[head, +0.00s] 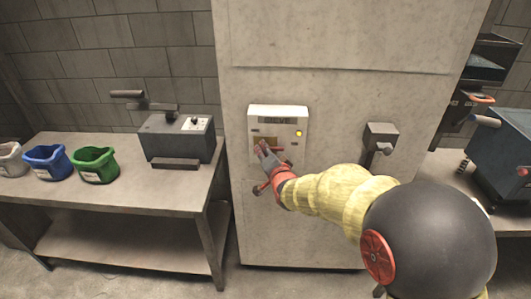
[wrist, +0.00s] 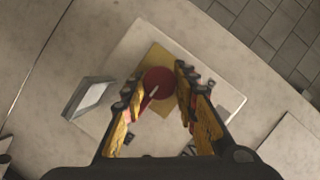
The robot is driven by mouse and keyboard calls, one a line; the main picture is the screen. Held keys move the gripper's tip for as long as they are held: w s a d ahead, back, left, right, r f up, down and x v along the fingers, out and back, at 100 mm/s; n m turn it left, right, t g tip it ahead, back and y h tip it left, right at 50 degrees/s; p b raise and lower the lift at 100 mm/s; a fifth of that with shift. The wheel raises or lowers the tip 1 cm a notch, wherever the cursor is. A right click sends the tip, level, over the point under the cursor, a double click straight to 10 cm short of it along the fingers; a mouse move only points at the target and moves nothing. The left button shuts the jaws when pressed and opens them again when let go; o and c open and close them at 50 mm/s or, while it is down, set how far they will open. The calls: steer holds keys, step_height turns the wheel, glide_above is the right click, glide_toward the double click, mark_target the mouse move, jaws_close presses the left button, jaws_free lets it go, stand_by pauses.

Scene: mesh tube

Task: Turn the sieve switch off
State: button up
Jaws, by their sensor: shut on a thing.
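The sieve switch box (head: 292,112) is a pale panel labelled SIEVE on the front of a tall concrete-like pillar. A small yellow light glows on its right side. The sieve switch (wrist: 160,82) is a round red knob with a pale pointer mark, on a yellow plate, in the wrist view. My gripper (head: 264,148) reaches the box from the lower right and hides most of the knob in the head view. In the wrist view its two yellow-and-black fingers stand on either side of the knob, shut on it.
A grey box with a handle (head: 177,138) stands on the left table, beside several small bins, one blue (head: 46,160) and one green (head: 94,165). A dark bracket (head: 379,140) sticks out of the pillar to the right. A blue-grey machine (head: 500,150) stands far right.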

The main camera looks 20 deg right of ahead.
steer(key=c, duration=0.3)
steer(key=shift+n, duration=0.3)
steer(key=n+p, duration=0.1)
steer(key=n+g+h+p, duration=0.1)
steer(key=p, duration=0.1)
steer(key=shift+a+r, duration=0.1)
steer(key=shift+r, duration=0.15)
steer(key=n+h+p, duration=0.1)
steer(key=n+p, duration=0.1)
steer(key=p, duration=0.3)
steer(key=n+g+h+p, duration=0.1)
steer(key=p, duration=0.3)
steer(key=shift+a+r+n+h+p, duration=0.1)
steer(key=shift+r+n+h+p, duration=0.05)
steer(key=shift+n+h+p, duration=0.2)
steer(key=n+h+p, duration=0.2)
steer(key=n+p, duration=0.1)
steer(key=p, duration=0.3)
steer(key=shift+g, duration=0.4)
steer(key=n+h+p, duration=0.1)
steer(key=p, duration=0.1)
steer(key=n+h+p, duration=0.1)
steer(key=n+p, duration=0.1)
steer(key=shift+f, duration=0.3)
steer(key=o, duration=1.2)
steer(key=shift+c, duration=0.2)
steer(key=shift+w+f, duration=0.1)
